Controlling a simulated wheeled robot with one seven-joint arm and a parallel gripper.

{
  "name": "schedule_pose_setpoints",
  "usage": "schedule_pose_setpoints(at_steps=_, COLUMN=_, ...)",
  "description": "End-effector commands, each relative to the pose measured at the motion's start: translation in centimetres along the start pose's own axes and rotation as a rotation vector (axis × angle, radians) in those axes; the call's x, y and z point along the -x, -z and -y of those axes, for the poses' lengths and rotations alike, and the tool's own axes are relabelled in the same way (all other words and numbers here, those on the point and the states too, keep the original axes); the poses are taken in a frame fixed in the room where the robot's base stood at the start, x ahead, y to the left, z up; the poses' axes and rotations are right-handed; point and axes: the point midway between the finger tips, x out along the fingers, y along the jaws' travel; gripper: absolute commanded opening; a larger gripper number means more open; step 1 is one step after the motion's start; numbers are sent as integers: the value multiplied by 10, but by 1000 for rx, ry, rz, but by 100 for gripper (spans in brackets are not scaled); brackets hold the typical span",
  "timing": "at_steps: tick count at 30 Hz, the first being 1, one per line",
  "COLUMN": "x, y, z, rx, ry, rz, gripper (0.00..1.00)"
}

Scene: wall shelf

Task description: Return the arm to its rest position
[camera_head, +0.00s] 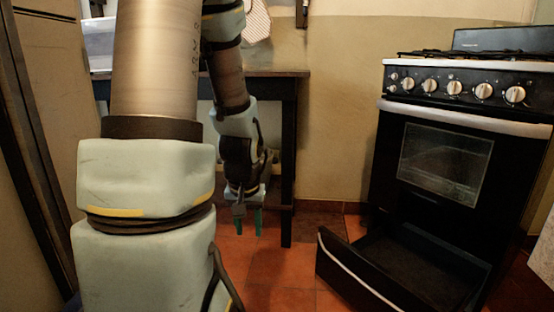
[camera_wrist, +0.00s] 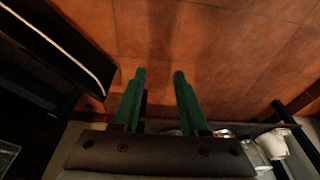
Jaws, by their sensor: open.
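My gripper (camera_head: 249,220) hangs fingers-down in the head view, in front of a dark table and left of the stove. In the wrist view my gripper (camera_wrist: 158,75) shows two green fingers standing apart over the tiled floor. Nothing is between them. My arm takes up the left and middle of the head view, with its upper links close to the camera and its forearm farther back.
A black stove (camera_head: 445,160) stands at the right, its bottom drawer (camera_head: 360,275) pulled out toward the gripper's side. A dark table (camera_head: 288,150) stands behind my arm. A white object (camera_wrist: 273,143) shows at the lower right of the wrist view. Red floor tiles (camera_head: 275,265) between are clear.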

Motion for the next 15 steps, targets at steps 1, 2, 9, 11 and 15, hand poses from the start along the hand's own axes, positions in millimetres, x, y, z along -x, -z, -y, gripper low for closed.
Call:
schedule_pose_setpoints(at_steps=1, x=13, y=-8, z=0, rx=1, ry=1, rz=12, gripper=44)
schedule_pose_setpoints(at_steps=2, x=19, y=-13, z=0, rx=2, ry=0, rz=23, gripper=44)
schedule_pose_setpoints(at_steps=9, x=67, y=-45, z=-6, rx=0, ry=-29, rz=92, gripper=44)
schedule_pose_setpoints(at_steps=11, x=78, y=-42, z=-5, rx=0, ry=-28, rz=93, gripper=44)
schedule_pose_setpoints(at_steps=15, x=104, y=-35, z=-4, rx=1, ry=-28, rz=92, gripper=44)
